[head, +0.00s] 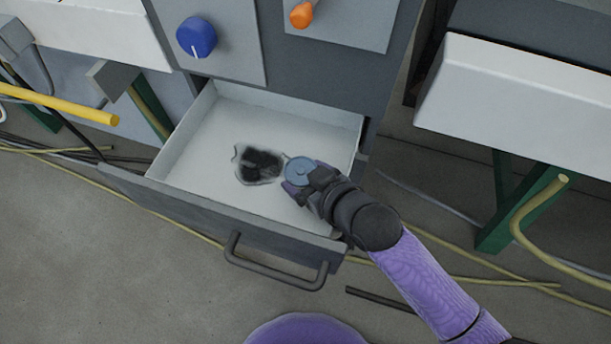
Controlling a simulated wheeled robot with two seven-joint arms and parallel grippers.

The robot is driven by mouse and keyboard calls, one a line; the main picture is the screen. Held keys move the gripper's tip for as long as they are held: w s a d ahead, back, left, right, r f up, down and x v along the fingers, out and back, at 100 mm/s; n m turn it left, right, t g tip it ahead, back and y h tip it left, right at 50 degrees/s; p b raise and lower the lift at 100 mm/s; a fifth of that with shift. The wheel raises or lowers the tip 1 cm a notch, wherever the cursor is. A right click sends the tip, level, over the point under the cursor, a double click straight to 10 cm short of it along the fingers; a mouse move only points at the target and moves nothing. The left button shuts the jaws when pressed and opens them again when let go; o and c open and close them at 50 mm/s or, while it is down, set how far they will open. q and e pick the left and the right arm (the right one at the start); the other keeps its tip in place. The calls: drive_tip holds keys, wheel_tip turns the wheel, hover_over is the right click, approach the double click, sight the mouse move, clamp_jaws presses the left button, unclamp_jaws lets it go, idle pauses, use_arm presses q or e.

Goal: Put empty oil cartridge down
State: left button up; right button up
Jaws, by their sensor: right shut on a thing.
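A round blue-grey cartridge (301,170) is in the head view, over the open drawer. My right gripper (298,187) is shut on it, with the purple fingertips at its lower edge. I cannot tell whether the cartridge touches the drawer floor or is held above it. The open drawer (205,165) has a white inside and a grey front. A clear bag-like item with dark contents (259,165) lies in it, just left of the cartridge. My left gripper is not in view.
The drawer's bar handle (275,270) sticks out at the front. The cabinet above carries a blue knob (197,37) and an orange knob (302,14). Cables (440,279) run over the floor. The drawer's left part is bare. A white machine body (520,105) stands at right.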

drive_tip(key=o, duration=1)
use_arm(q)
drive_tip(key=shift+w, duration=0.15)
use_arm(e)
drive_tip(key=shift+r, duration=0.25)
drive_tip(key=p+v, duration=0.5)
drive_tip(key=v, duration=0.2)
drive_tip(key=shift+r, duration=0.1)
drive_tip(key=shift+s+d, duration=0.1)
drive_tip(key=shift+s, duration=0.1)
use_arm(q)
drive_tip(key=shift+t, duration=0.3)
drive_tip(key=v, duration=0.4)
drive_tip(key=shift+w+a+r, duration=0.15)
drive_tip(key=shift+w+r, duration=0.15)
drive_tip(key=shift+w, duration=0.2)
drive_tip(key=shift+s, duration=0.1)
